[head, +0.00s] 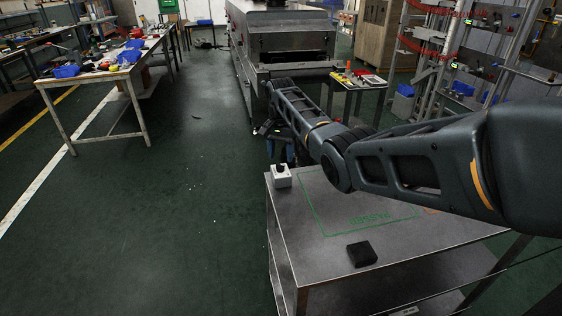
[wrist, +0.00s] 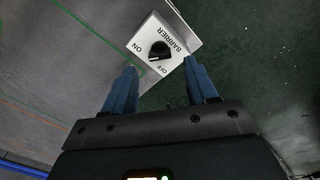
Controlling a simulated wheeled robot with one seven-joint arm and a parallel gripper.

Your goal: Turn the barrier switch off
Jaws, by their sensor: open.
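My gripper (head: 281,158) points down just above the switch. In the wrist view, my gripper (wrist: 160,68) has its blue fingers apart on either side of the knob, with nothing held.
The metal table (head: 420,262) bears a green outlined area marked PASSED (head: 366,219) and a black block (head: 361,254). A large metal machine (head: 292,40) stands behind my arm. Cluttered benches (head: 105,75) are at left, with open floor (head: 190,180) between.

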